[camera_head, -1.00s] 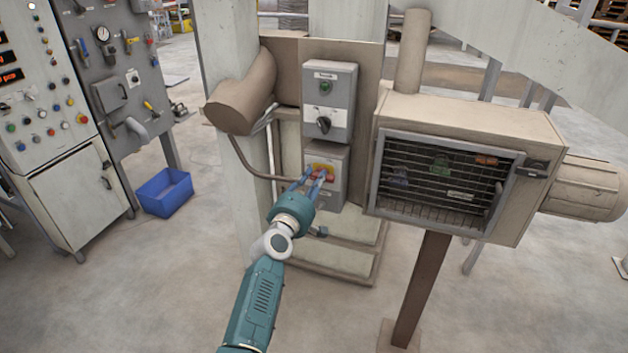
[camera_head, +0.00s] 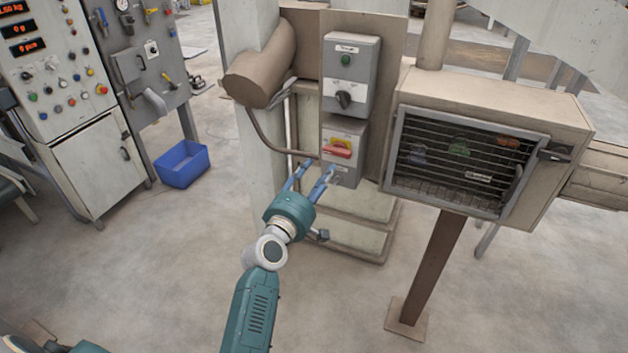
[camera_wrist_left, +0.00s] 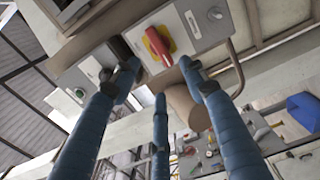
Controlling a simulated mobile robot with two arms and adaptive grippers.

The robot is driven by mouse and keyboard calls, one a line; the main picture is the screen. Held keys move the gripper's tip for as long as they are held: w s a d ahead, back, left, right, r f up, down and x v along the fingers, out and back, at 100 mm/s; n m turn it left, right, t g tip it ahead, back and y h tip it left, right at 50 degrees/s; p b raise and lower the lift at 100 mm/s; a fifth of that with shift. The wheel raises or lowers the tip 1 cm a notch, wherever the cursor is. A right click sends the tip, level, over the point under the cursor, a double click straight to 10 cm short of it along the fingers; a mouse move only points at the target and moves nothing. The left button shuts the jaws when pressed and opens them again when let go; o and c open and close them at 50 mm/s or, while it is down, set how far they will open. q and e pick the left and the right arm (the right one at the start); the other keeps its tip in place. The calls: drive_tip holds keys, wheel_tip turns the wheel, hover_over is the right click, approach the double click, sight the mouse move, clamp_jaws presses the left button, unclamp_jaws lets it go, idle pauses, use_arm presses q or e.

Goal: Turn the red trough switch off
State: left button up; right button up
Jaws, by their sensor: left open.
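The red switch handle (camera_head: 337,151) sits on a yellow plate (camera_head: 342,141) on the lower grey box (camera_head: 356,133). In the head view the handle lies roughly horizontal. The red handle also shows in the left wrist view (camera_wrist_left: 158,46), ahead of the fingers. My left gripper (camera_head: 311,176) is open and empty, its blue fingers spread just below and in front of the handle, apparently apart from it. The fingers also fill the left wrist view (camera_wrist_left: 158,82). My right gripper is not in view.
Above is another grey box (camera_head: 350,75) with a black knob (camera_head: 343,99) and green button. A bent pipe (camera_head: 262,138) runs close on the left. A barred cabinet (camera_head: 470,165) stands to the right. A blue bin (camera_head: 182,164) is on the floor; the foreground floor is open.

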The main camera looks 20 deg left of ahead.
use_arm(q)
drive_tip(key=shift+s, duration=1.2)
